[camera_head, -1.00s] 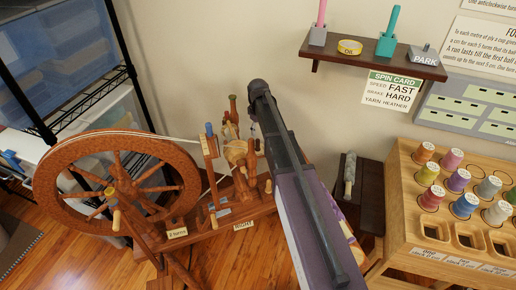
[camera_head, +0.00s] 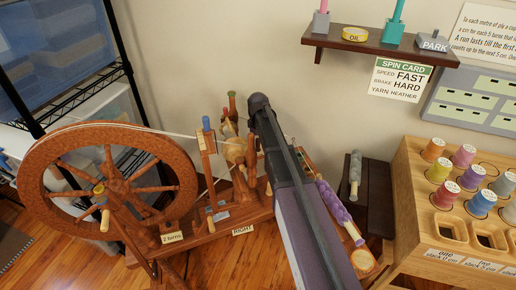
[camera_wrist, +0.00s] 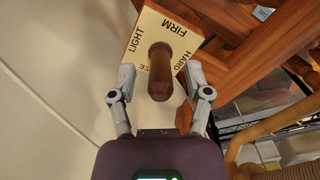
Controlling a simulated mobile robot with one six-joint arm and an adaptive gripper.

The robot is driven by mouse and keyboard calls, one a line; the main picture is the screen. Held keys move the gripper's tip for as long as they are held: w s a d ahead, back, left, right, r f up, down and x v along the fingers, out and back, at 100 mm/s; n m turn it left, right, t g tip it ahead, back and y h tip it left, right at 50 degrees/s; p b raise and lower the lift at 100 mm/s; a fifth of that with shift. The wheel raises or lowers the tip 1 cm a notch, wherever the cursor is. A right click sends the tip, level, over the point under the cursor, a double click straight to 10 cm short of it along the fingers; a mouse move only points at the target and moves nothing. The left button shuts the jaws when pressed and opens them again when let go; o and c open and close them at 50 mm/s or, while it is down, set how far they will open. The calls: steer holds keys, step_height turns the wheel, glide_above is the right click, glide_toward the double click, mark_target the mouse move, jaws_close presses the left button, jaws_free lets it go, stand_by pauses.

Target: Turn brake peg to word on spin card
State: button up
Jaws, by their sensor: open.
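The brown brake peg (camera_wrist: 160,72) stands out from a square cream dial plate (camera_wrist: 150,32) in the wrist view. LIGHT, FIRM and HARD are readable on the plate; a fourth word is partly hidden behind the peg. I cannot tell which word the peg is set to. My gripper (camera_wrist: 160,84) is open, with one finger on either side of the peg; contact is not clear. In the head view the spin card (camera_head: 400,79) reads SPEED FAST, BRAKE HARD, YARN HEATHER. The brown spinning wheel (camera_head: 107,128) stands left of my arm, which hides part of its mechanism.
A wall shelf (camera_head: 375,46) holds an oil tin (camera_head: 354,34) and a grey PARK block (camera_head: 432,43). A wooden rack (camera_head: 417,190) of colored spools stands at right. A dark stand (camera_head: 375,205) is right of my arm. Wire shelving with bins (camera_head: 55,45) is at left.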

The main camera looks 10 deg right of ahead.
steer(key=shift+f, duration=0.45)
jaws_close()
